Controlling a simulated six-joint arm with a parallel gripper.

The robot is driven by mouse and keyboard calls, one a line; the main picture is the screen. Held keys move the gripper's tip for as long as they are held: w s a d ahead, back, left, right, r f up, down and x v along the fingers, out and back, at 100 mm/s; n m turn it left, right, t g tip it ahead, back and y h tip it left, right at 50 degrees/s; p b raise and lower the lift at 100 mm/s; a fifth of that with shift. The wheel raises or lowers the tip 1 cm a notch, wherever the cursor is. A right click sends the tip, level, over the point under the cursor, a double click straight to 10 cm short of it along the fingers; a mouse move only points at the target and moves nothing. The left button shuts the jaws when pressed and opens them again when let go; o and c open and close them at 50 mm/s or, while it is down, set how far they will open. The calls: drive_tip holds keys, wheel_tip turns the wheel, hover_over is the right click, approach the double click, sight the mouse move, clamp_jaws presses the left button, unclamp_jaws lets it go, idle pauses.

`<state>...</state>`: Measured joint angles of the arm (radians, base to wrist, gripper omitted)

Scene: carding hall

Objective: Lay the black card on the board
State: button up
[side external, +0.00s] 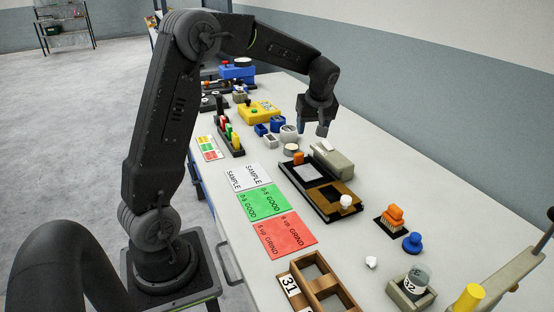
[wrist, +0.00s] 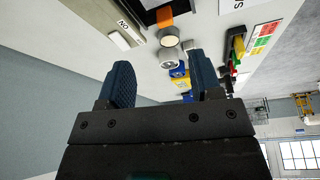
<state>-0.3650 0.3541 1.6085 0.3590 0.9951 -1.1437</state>
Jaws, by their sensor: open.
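A dark, low board (side external: 292,186) lies on the bench, with a pale square panel at its far end and a brown section at its near end. A small white knob-like piece (side external: 346,202) stands on the brown section. A dark patch shows on that section, but I cannot tell whether it is the black card. No other black card can be made out. My gripper (side external: 323,131) hangs above the bench beyond the board, apart from it. Its two blue fingers are spread with nothing between them, as the wrist view (wrist: 164,78) also shows.
A grey box (side external: 332,160) with a white switch stands at the board's far right, near an orange block (side external: 298,159) and a round tin (side external: 290,149). White, green and red (side external: 285,232) sheets lie at its left.

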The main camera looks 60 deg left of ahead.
drive_tip(key=s+d+r+m+t+h, duration=0.1)
drive_tip(key=s+d+r+m, duration=0.3)
drive_tip(key=s+d, duration=0.25)
drive_tip(key=s+d+r+m+t+h, duration=0.1)
drive_tip(key=s+d+r+m+t, duration=0.15)
drive_tip(key=s+d+m, duration=0.4)
drive_tip(key=s+d+f+m+t+h, duration=0.1)
drive_tip(key=s+d+m+h, duration=0.1)
drive_tip(key=s+d+m, duration=0.3)
drive_tip(key=s+d, duration=0.4)
drive_tip(key=s, duration=0.1)
drive_tip(key=shift+s+d, duration=0.15)
drive_tip(key=shift+s, duration=0.2)
